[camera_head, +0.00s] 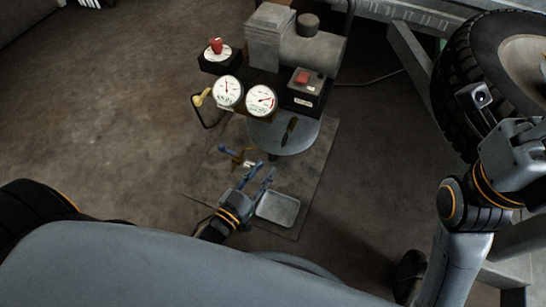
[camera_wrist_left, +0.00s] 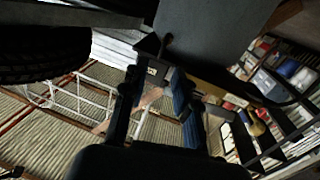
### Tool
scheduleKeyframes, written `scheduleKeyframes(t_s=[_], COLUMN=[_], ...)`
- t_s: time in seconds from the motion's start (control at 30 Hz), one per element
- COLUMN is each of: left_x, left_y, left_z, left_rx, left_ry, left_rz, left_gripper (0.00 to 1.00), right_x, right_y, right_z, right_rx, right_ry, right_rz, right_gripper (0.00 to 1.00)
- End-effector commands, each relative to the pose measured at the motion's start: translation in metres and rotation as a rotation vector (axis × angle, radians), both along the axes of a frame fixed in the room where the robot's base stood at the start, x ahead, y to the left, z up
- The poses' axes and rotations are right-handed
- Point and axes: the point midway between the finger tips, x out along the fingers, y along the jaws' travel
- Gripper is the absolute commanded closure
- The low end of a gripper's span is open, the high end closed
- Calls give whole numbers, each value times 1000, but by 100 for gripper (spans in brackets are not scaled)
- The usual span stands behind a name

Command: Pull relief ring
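A grey compressor tank (camera_head: 283,132) stands on a dark mat in the head view. Two white round gauges (camera_head: 228,92) sit on its front. A small yellow brass fitting (camera_head: 201,97) sticks out left of the gauges; I cannot tell whether it carries the relief ring. The spread fingers also show in the left wrist view (camera_wrist_left: 160,84). My right gripper (camera_head: 512,150) is at the right edge.
A shallow metal tray (camera_head: 278,209) lies on the mat (camera_head: 318,180) right of my left gripper. A red knob (camera_head: 216,46) and a red switch box (camera_head: 306,88) are above. A large tyre (camera_head: 452,88) stands right. Bare floor (camera_head: 110,110) is left.

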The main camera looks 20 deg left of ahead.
Motion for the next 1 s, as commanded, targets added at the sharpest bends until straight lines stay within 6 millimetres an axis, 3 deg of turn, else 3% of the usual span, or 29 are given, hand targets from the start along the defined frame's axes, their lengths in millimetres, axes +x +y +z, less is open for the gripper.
scheduleKeyframes(t_s=[0.1, 0.3, 0.87, 1.0], left_x=[-19, -31, -32, -32], left_y=[5, 7, 7, 7], left_z=[-1, 0, 1, 22], left_rx=[1, 1, 0, 0], left_ry=[2, -1, -1, -1], left_rz=[0, 0, 0, 0], left_gripper=[71, 71, 71, 71], right_x=[0, 0, 0, 3], right_y=[0, 0, 0, -1], right_z=[0, 0, 1, 5], right_rx=[0, 0, 0, 2], right_ry=[0, 0, 1, 39], right_rz=[0, 0, 0, 1], right_gripper=[100, 100, 100, 100])
